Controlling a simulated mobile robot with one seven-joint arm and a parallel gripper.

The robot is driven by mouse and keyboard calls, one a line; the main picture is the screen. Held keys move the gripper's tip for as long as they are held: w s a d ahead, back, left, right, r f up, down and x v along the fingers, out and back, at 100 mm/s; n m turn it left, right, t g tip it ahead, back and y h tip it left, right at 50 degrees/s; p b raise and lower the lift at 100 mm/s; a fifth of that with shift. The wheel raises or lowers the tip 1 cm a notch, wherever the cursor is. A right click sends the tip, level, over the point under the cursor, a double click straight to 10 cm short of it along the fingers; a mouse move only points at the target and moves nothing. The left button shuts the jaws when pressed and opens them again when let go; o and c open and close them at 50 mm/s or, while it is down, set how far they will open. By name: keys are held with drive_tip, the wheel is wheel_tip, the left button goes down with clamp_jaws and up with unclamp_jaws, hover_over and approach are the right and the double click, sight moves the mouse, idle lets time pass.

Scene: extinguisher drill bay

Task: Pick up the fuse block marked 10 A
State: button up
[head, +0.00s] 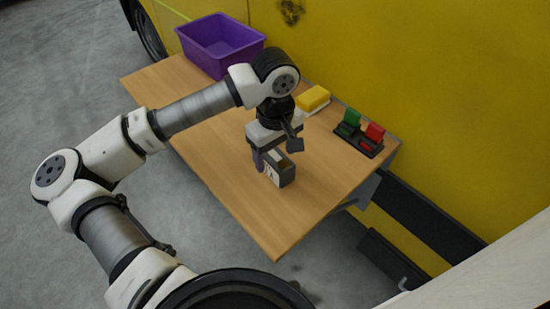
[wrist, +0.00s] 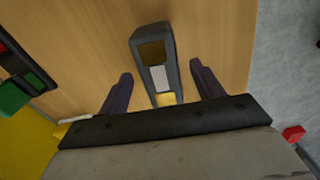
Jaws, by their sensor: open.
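A dark grey block-like box (head: 287,172) stands on the table below my gripper (head: 277,153). In the wrist view, the box (wrist: 174,50) has a brown, a white and a yellow patch along its top. My gripper (wrist: 161,70) is open, its two fingers apart on either side of the box's near end. A black holder (head: 343,136) at the table's right end carries a green block (head: 350,117) and a red block (head: 375,132). These also show at the left edge of the wrist view. No 10 A marking is legible on anything.
A purple bin (head: 220,44) stands at the table's back left. A yellow-topped item (head: 313,98) lies near the yellow wall, behind my gripper. The wooden table (head: 215,150) is clear at its left and front. Its front corner overhangs the floor.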

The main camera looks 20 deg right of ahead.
drive_tip(key=shift+f, duration=0.85)
drive_tip(key=shift+c, duration=0.5)
drive_tip(key=c, duration=1.1)
drive_tip(key=shift+r, duration=0.15)
